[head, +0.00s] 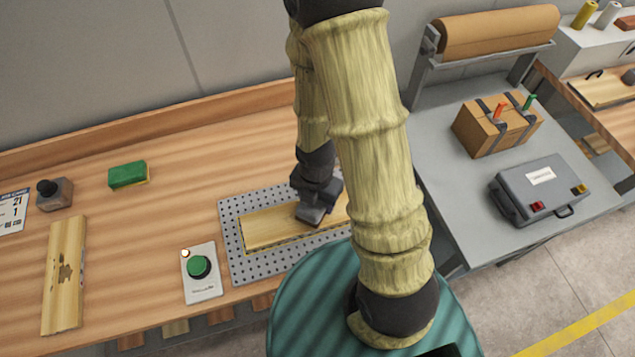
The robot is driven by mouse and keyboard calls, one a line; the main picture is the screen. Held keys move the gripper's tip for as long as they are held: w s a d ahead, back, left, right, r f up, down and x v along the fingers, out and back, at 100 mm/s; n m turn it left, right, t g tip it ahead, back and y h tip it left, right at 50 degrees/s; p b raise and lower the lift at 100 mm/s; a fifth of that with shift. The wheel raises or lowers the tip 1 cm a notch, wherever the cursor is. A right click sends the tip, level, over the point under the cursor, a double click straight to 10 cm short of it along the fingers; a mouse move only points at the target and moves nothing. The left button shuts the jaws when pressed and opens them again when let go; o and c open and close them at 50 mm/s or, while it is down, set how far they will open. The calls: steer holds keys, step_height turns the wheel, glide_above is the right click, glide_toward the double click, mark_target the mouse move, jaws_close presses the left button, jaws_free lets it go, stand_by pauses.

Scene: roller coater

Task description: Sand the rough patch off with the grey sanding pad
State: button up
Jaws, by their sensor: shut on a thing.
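My gripper (318,196) is low over the perforated grey plate on the wooden bench. It is shut on a small dark grey block, which looks like the grey sanding pad (309,215). The pad is at the top face of a pale wooden board (268,228) lying on the plate; I cannot tell whether it touches. My gripper and arm hide the middle and part of the right of this board, and no rough patch shows on its visible part. Another board (70,240) with a dark, ragged patch (65,272) lies at the far left of the bench.
The perforated plate (238,262) carries the board. A panel with a green button (199,267) and a lit lamp is left of it. A green sponge (128,175) and a grey block with a black knob (56,194) lie farther left. A grey case (540,188) and carton (494,130) stand right.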

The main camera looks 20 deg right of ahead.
steer(key=shift+r+p, duration=2.2)
steer(key=shift+r, duration=0.55)
steer(key=shift+w, duration=0.15)
